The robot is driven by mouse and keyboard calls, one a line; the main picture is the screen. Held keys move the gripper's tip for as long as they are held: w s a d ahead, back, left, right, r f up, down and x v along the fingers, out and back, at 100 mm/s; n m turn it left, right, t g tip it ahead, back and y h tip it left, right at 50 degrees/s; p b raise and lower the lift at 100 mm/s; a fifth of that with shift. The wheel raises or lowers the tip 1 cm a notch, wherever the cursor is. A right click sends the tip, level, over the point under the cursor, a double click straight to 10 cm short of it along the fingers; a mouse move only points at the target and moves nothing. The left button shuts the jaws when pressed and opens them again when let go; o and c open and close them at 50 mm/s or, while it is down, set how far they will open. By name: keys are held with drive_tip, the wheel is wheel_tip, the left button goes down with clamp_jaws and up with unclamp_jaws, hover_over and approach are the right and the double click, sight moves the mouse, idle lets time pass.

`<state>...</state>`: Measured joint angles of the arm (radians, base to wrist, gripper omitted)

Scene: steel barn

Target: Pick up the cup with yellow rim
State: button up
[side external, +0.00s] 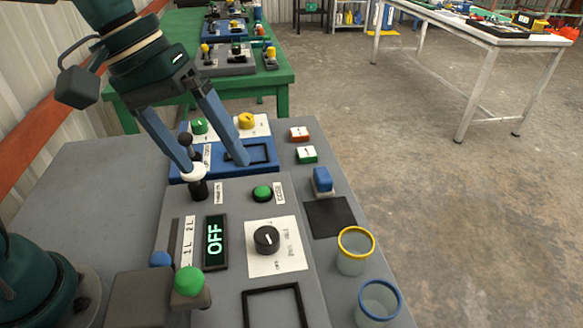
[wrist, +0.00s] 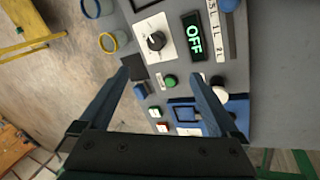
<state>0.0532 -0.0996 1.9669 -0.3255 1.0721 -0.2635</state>
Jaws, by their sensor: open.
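The cup with yellow rim (side external: 354,252) is clear and stands upright at the right edge of the grey table, near the front, in the side view. It also shows in the wrist view (wrist: 107,43) at the upper left. A similar clear cup with a blue rim (side external: 378,302) stands just in front of it. My gripper (side external: 218,165) is open and empty, above the blue panel and the back of the grey panel, behind and left of the yellow-rimmed cup. In the wrist view its two fingers (wrist: 165,75) are spread wide over the panels, and the cup lies outside them.
A grey panel holds an OFF display (side external: 214,242), a black knob (side external: 266,240) and a green button (side external: 262,193). A dark square pad (side external: 328,217) and a blue switch (side external: 322,181) lie behind the cup. A green-topped lever (side external: 189,282) rises at the front. Open floor lies right of the table.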

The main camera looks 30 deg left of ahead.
drive_tip(key=w+d+f+n+g+h, duration=0.2)
drive_tip(key=w+d, duration=0.3)
drive_tip(key=n+g+h, duration=0.3)
drive_tip(key=n+h, duration=0.1)
approach(365, 259)
drive_tip(key=d+f+n+h, duration=0.1)
drive_tip(key=d+f+n+g, duration=0.1)
drive_tip(key=f, duration=0.1)
drive_tip(key=d+f+n+g+h, duration=0.1)
drive_tip(key=f, duration=0.1)
drive_tip(key=shift+d+f+h, duration=0.15)
drive_tip(key=shift+d+h, duration=0.05)
drive_tip(key=shift+h, duration=0.1)
drive_tip(key=shift+s+d+f+h, duration=0.2)
drive_tip(key=shift+d+f+h, duration=0.15)
drive_tip(key=shift+f, duration=0.2)
drive_tip(key=shift+n, duration=0.3)
drive_tip(key=shift+x, duration=2.45)
drive_tip(key=shift+s, duration=0.1)
drive_tip(key=c, duration=1.4)
drive_tip(key=shift+r, duration=0.2)
